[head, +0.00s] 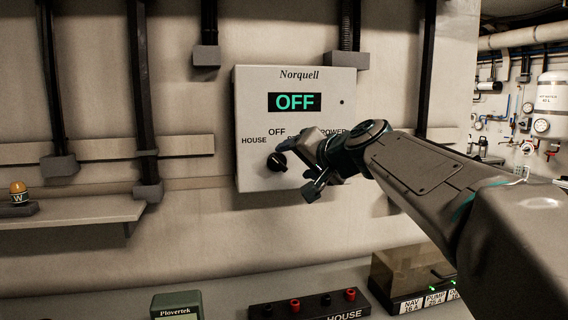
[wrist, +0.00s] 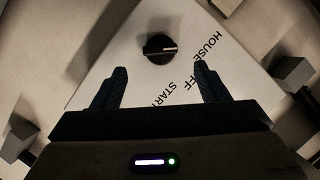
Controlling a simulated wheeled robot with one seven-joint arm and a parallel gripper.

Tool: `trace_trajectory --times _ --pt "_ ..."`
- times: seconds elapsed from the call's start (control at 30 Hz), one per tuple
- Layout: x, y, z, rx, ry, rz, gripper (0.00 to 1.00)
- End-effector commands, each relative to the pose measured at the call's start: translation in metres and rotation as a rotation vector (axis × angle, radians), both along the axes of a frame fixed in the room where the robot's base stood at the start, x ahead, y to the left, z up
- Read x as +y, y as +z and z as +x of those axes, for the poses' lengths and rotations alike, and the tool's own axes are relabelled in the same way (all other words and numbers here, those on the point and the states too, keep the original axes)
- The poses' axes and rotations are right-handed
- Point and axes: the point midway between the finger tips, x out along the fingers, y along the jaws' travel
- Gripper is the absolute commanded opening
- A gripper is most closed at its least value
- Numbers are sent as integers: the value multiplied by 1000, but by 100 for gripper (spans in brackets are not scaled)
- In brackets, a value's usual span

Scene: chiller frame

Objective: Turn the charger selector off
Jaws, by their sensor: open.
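The charger selector is a black round knob (head: 277,162) low on a pale Norquell box (head: 255,110) on the wall. Labels HOUSE, OFF and POWER show around the knob; others are partly hidden by my gripper. In the wrist view the knob (wrist: 160,47) has a pale pointer line on its right side, and it sits beyond the fingertips. My gripper (head: 308,165) is just right of the knob in the head view. In the wrist view my gripper (wrist: 162,72) is open with nothing between its fingers.
A shelf (head: 80,211) with an amber lamp (head: 18,192) is at left. Below are a green Plovertek device (head: 176,306), a terminal strip (head: 310,303) and a clear-covered panel (head: 412,275). Conduits run down the wall.

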Motion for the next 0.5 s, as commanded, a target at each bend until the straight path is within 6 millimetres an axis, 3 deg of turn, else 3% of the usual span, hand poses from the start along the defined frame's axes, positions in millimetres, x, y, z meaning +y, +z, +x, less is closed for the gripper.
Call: trace_trajectory --times 0.2,0.5 --pt "22 -11 35 2 2 -1 68" --pt "37 -19 57 0 0 0 68"
